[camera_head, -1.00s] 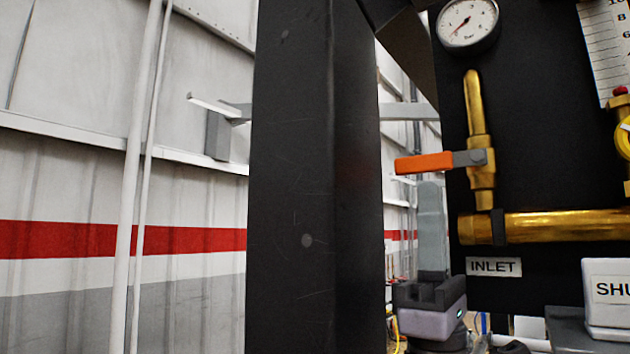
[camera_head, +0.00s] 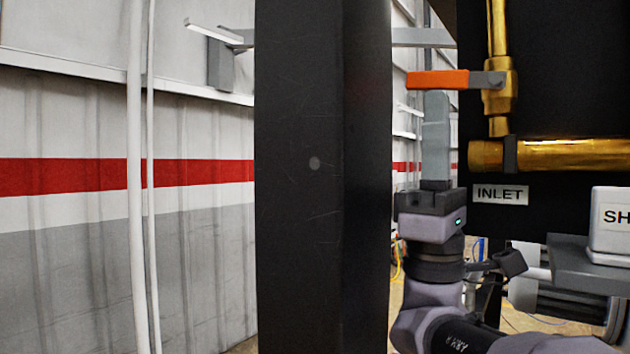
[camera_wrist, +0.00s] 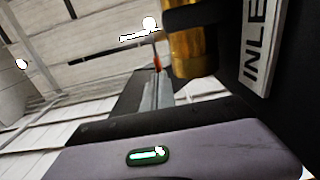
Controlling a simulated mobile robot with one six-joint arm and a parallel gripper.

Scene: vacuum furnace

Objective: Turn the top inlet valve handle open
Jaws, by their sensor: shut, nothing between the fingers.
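The top inlet valve handle (camera_head: 440,80) is an orange lever with a grey hub on a vertical brass pipe (camera_head: 499,125). It points horizontally to the left, across the pipe. My gripper (camera_head: 436,97) points straight up, with its grey fingers shut and empty. The fingertips are just under the orange lever in the head view; whether they touch it I cannot tell. In the wrist view the fingers (camera_wrist: 157,90) show partly, with a small orange piece of the handle (camera_wrist: 157,60) beyond their tips.
A thick horizontal brass pipe (camera_head: 560,155) runs right above the INLET label (camera_head: 499,195) on the black panel. A wide dark column (camera_head: 320,180) stands to the left of my gripper. A white box (camera_head: 612,222) sits on a grey shelf (camera_head: 575,265) at the right.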

